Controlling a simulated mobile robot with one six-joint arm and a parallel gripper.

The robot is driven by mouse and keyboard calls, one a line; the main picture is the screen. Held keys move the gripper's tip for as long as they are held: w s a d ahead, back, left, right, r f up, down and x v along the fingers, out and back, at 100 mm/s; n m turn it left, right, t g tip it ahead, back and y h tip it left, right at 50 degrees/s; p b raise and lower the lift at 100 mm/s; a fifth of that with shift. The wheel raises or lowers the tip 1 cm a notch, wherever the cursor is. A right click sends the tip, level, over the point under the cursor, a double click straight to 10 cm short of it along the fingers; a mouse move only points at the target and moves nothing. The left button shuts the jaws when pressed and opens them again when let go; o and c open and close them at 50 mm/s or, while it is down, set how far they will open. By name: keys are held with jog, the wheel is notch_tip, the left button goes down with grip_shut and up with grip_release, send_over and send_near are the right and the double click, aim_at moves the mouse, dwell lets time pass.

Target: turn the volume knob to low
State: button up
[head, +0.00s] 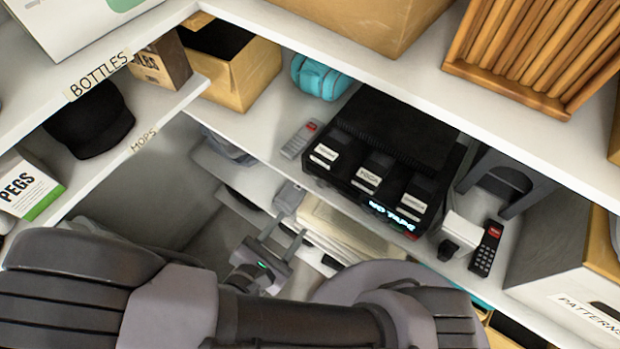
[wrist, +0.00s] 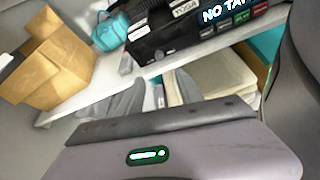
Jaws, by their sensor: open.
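A black tape machine (head: 395,135) sits on the middle shelf, with cassettes with white labels in its front and a lit display reading "NO TAPE". It also shows at the top of the wrist view (wrist: 190,32), with small buttons below the display.
A grey remote (head: 301,138) lies left of the machine, with a turquoise roll (head: 320,77) behind. A white box (head: 461,232) and black remote (head: 486,248) lie to its right. Papers (head: 350,232) fill the shelf below. An upper shelf (head: 400,75) overhangs.

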aim_at(320, 186)
jog(key=x, duration=1.4)
jog(key=shift+w+d, duration=0.15)
jog(key=shift+w, duration=0.15)
grip_shut()
